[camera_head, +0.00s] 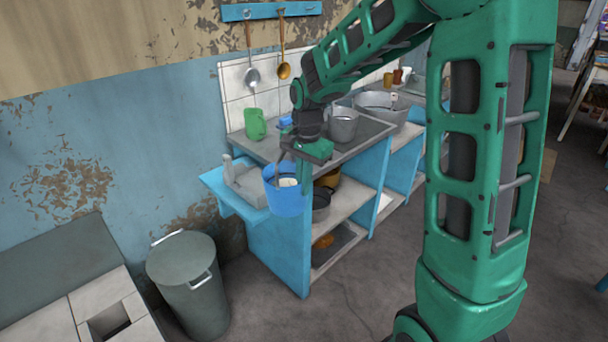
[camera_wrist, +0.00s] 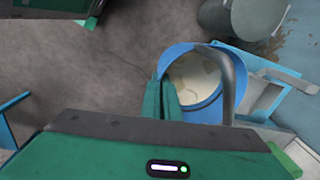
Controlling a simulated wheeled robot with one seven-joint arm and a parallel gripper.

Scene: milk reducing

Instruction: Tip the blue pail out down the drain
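The blue pail (camera_head: 285,198) is upright in front of the left end of the blue counter, and appears off the floor. In the wrist view the pail (camera_wrist: 204,112) shows a pale, cream-coloured content inside. My gripper (camera_head: 303,176) reaches down to its rim. Its green fingers (camera_wrist: 165,97) look closed on the pail's left wall, though the fingertips are partly hidden. A grey curved bar (camera_wrist: 236,72) crosses over the pail, perhaps its handle. A square dark opening (camera_head: 108,319), apparently the drain, lies in the pale tiled block at the lower left.
A grey lidded bin (camera_head: 188,283) stands on the floor between the drain block and the counter. The counter (camera_head: 272,255) holds a green jug (camera_head: 255,124) and a metal pot (camera_head: 343,126). A pale grey basin-like fixture (camera_head: 245,182) is beside the pail. Floor in front is clear.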

